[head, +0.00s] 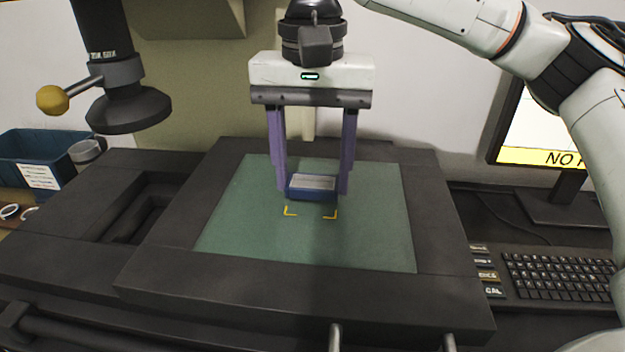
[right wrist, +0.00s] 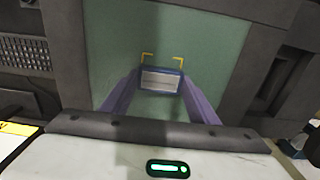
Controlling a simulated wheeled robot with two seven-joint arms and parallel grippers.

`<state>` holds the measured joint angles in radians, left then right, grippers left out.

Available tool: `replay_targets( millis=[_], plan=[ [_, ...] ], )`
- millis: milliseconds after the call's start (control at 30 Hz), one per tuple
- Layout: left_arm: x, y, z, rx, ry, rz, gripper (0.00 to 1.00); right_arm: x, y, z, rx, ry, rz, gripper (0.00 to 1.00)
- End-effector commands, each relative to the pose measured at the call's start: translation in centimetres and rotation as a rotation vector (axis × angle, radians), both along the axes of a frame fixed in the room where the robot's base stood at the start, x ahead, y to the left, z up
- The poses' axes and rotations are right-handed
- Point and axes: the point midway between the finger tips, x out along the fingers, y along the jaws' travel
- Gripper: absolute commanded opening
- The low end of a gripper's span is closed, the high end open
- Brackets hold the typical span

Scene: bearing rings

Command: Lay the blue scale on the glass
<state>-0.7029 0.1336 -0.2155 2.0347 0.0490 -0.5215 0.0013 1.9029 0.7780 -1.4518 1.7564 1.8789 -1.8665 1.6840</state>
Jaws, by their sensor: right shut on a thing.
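The blue scale (head: 313,194) is a small blue block with a pale plate on top. My right gripper (head: 314,187) is shut on it, one purple finger at each side. The scale is over the green glass (head: 240,222), just behind two yellow corner marks (head: 311,212). I cannot tell whether it touches the glass or hangs slightly above it. In the right wrist view the scale (right wrist: 161,80) sits between the fingers, and the yellow marks (right wrist: 162,57) lie just beyond it. My left gripper is not in view.
A dark frame (head: 300,297) surrounds the glass. A microscope-like column with a yellow knob (head: 53,100) hangs at the upper left. A blue bin (head: 40,165) stands at the far left. A keyboard (head: 560,277) and a monitor (head: 530,130) are at the right. The glass around the scale is clear.

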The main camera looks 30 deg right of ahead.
Motion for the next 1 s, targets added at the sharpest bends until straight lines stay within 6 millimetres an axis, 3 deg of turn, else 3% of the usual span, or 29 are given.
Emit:
replay_targets(
  millis=[100,433,467,567,867,1000],
  plan=[
    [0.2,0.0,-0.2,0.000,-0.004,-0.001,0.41,0.0,0.0,-1.3,0.000,0.000,-0.001,0.31],
    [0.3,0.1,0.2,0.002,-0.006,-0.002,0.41,0.0,0.0,-1.5,0.001,0.001,0.000,0.31],
    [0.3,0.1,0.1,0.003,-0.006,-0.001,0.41,0.0,0.0,-1.5,0.000,0.000,0.000,0.57],
    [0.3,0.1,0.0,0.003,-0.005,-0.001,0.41,0.0,0.0,-1.5,0.000,0.000,0.000,0.73],
    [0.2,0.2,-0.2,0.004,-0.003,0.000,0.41,0.0,0.0,-1.5,0.000,0.000,0.000,0.73],
    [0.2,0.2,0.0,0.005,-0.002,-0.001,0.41,0.0,0.0,-0.2,0.001,-0.001,-0.001,0.73]
  ],
)
